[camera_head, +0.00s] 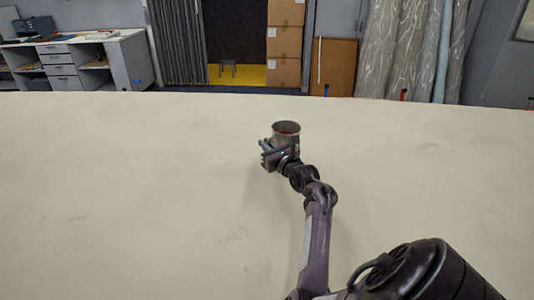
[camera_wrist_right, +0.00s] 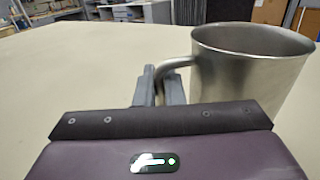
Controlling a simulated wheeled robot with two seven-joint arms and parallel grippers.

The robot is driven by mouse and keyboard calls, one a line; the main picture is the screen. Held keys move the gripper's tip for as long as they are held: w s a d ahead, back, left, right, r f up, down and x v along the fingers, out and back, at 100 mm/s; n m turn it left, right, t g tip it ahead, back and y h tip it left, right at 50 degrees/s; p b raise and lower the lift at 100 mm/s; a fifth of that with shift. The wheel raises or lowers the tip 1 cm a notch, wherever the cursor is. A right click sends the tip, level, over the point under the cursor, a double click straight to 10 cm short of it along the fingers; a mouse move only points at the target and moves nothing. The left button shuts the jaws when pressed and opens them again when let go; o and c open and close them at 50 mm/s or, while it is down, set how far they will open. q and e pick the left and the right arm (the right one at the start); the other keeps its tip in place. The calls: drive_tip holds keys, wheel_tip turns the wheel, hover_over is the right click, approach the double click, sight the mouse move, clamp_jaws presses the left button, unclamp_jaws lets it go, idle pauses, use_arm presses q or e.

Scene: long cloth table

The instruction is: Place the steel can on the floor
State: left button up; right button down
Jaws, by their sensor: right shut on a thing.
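The steel can (camera_head: 287,132) is a grey metal, mug-like vessel with a handle. It is over the far middle of the cloth table in the head view. In the right wrist view the steel can (camera_wrist_right: 245,75) stands upright at the right, with its handle at its left side. My right gripper (camera_head: 270,153) is shut on the handle; the fingers (camera_wrist_right: 160,88) sit around it in the wrist view. I cannot tell whether the can's bottom touches the table. Something reddish shows inside the can in the head view. My left gripper is not in view.
The long pale cloth table (camera_head: 130,200) is otherwise bare. Its far edge lies just beyond the can. Little floor shows.

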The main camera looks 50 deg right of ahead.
drive_tip(key=shift+f, duration=1.35)
drive_tip(key=shift+f, duration=0.15)
drive_tip(key=c, duration=1.5)
unclamp_jaws()
